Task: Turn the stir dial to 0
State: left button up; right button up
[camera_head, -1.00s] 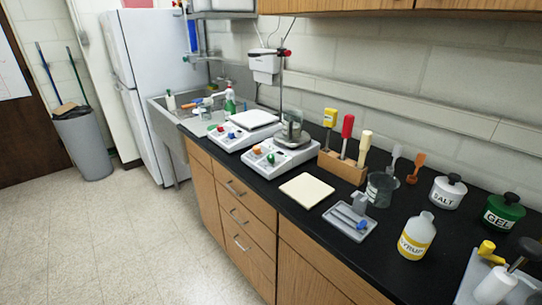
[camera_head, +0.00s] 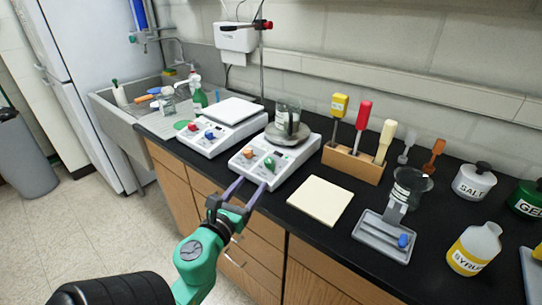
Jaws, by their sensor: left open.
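The white hotplate stirrer (camera_head: 298,170) stands on the black counter, with a glass beaker (camera_head: 288,113) on its round plate. Its front panel carries an orange dial (camera_head: 248,153) and a green dial (camera_head: 270,163). The labels are too small to read, so I cannot tell which is the stir dial or where it points. My left gripper (camera_head: 251,184) is open and empty, its two purple-grey fingers pointing at the front of the stirrer. The fingertips are just in front of the panel, below the dials, apart from both. My right gripper is not in view.
A similar white device (camera_head: 215,126) with red and blue knobs stands to the left, near the sink (camera_head: 122,116). A cream pad (camera_head: 320,199), a grey tray (camera_head: 366,238) and a wooden tool block (camera_head: 352,163) are on the right. Wooden drawers lie below the counter edge.

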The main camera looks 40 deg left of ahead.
aim_at(268, 162)
pick_arm(q)
jog(key=x, duration=0.1)
jog(key=p+x, duration=0.1)
jog(key=x, duration=0.1)
jog(key=r+x, duration=0.1)
jog(key=shift+w+p, duration=0.4)
jog(key=x, duration=0.4)
jog(key=f+p+x, duration=0.1)
jog(key=x, duration=0.2)
jog(key=shift+a, duration=0.25)
jog(key=shift+w, duration=0.3)
grip_shut()
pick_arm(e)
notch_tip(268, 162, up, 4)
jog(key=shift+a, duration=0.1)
